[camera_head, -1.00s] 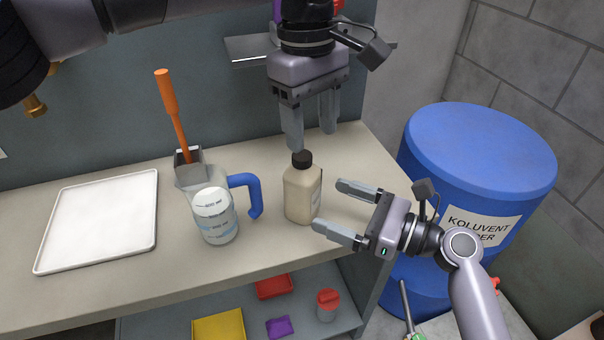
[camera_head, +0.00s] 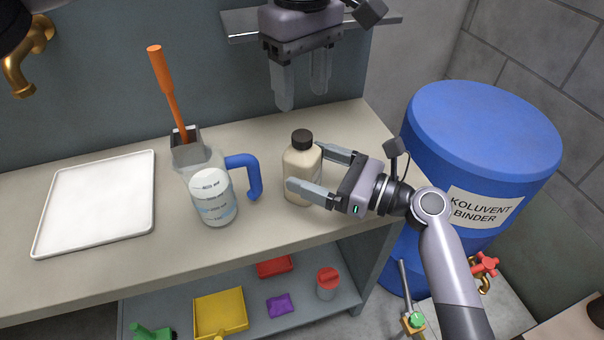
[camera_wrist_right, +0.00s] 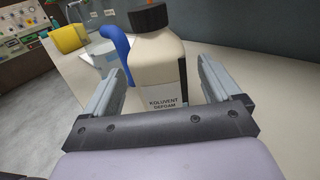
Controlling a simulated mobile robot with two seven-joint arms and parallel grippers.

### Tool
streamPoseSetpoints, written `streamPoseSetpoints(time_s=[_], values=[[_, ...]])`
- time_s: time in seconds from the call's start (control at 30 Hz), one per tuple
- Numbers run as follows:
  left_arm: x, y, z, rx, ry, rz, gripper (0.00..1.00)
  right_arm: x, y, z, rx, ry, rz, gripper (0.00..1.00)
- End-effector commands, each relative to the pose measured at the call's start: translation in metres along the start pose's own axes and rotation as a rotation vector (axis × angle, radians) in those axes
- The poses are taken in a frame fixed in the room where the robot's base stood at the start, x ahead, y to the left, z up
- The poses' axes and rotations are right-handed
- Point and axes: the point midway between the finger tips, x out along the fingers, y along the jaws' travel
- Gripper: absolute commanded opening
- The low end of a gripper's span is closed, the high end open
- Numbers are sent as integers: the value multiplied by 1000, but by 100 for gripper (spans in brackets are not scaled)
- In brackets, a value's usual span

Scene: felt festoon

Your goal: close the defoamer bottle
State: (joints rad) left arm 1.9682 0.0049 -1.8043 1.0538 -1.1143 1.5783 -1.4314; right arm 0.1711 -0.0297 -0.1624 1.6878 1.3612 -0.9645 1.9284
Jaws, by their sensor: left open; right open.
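The defoamer bottle (camera_head: 300,172) stands upright on the bench, cream-coloured, with its black cap (camera_head: 302,139) sitting on the neck. I cannot tell how tightly the cap sits. My right gripper (camera_head: 315,172) is open, with one finger on each side of the bottle's body. In the right wrist view the bottle (camera_wrist_right: 157,65) and its "Koluvent Defoam" label stand between the two fingers, with gaps beside it. My left gripper (camera_head: 303,90) is open and empty, pointing down above and behind the bottle, clear of the cap.
A clear jug (camera_head: 215,190) with a blue handle stands just left of the bottle, with an orange-handled tool (camera_head: 164,85) in a dark holder behind it. A white tray (camera_head: 98,202) lies further left. A blue Koluvent Binder drum (camera_head: 480,145) stands at the right.

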Motion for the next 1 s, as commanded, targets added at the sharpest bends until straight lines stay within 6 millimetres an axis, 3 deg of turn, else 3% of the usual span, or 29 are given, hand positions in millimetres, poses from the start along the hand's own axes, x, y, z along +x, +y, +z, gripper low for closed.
streamPoseSetpoints(time_s=[0.2, 0.53, 0.57, 0.83, 1.0], values=[[0, 0, 0, 0, 0, 0, 55, 23, 0, 0, 0, 0, 0, 91], [0, 0, 0, 0, 0, 0, 55, 27, 0, 0, -1, 1, 0, 91], [0, 0, 0, 0, 0, 0, 55, 27, 0, 0, -1, 1, 0, 88], [0, 0, 0, 0, 0, 0, 55, 26, 0, 0, -1, 1, 0, 0], [0, 0, 0, -48, 0, 0, 55, 26, 0, 0, -1, 2, 0, 0]])
